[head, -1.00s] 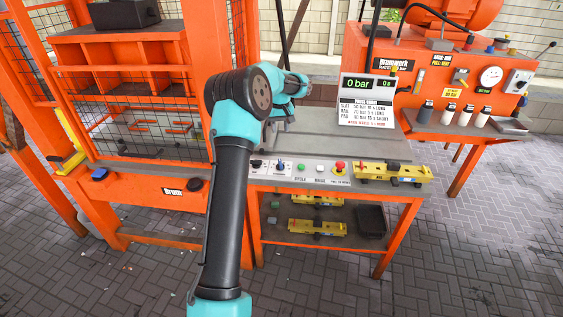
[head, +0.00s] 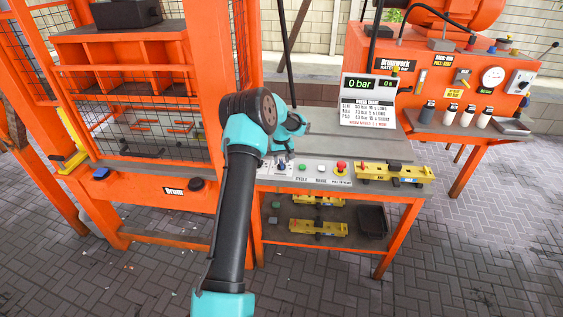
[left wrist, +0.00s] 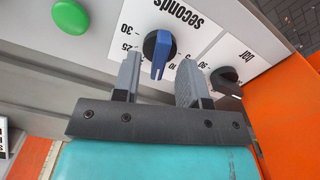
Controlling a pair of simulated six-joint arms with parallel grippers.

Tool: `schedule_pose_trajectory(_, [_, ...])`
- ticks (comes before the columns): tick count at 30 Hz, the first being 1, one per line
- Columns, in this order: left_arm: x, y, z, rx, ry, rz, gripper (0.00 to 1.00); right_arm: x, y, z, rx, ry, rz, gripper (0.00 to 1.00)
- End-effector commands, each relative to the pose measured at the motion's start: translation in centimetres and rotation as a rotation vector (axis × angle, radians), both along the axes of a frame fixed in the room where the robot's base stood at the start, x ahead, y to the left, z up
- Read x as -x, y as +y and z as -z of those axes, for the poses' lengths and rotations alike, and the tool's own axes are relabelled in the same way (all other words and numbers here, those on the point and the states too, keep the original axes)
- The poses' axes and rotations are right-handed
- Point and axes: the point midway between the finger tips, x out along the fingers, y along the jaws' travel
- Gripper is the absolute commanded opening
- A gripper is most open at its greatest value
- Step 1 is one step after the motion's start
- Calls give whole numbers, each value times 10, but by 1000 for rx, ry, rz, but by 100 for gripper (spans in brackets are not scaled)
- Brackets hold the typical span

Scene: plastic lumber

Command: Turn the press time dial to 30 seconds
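The press time dial (left wrist: 160,52) is a dark round knob with a blue grip bar, on a white plate marked "seconds". In the left wrist view, 30 and 25 are printed to its left and lower numbers to its lower right. I cannot tell which number it points at. My left gripper (left wrist: 158,80) is open, with one finger on each side of the dial; gaps show and I cannot see firm contact. In the head view, my left gripper (head: 281,158) is over the control strip and largely covers the dial. My right gripper is not in view.
A black knob marked "bar" (left wrist: 225,78) sits close to the right finger. A green button (left wrist: 70,16) is at upper left. A red mushroom button (head: 341,166) stands further right on the strip. The display (head: 368,84) reads 0 bar and 0 s.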

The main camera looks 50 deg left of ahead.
Motion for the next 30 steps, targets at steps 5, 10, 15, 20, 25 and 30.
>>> schedule_pose_trajectory(5, [0,0,13,0,0,0,39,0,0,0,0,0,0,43])
schedule_pose_trajectory(10, [0,0,15,-1,-1,0,39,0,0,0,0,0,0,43])
schedule_pose_trajectory(15, [0,0,15,-1,-1,0,36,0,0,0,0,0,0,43])
schedule_pose_trajectory(20, [0,0,15,-1,-1,0,20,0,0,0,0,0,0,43])
schedule_pose_trajectory(25, [0,0,15,-1,-1,0,4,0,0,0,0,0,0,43])
schedule_pose_trajectory(30, [0,0,15,-1,-1,0,0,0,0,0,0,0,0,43])
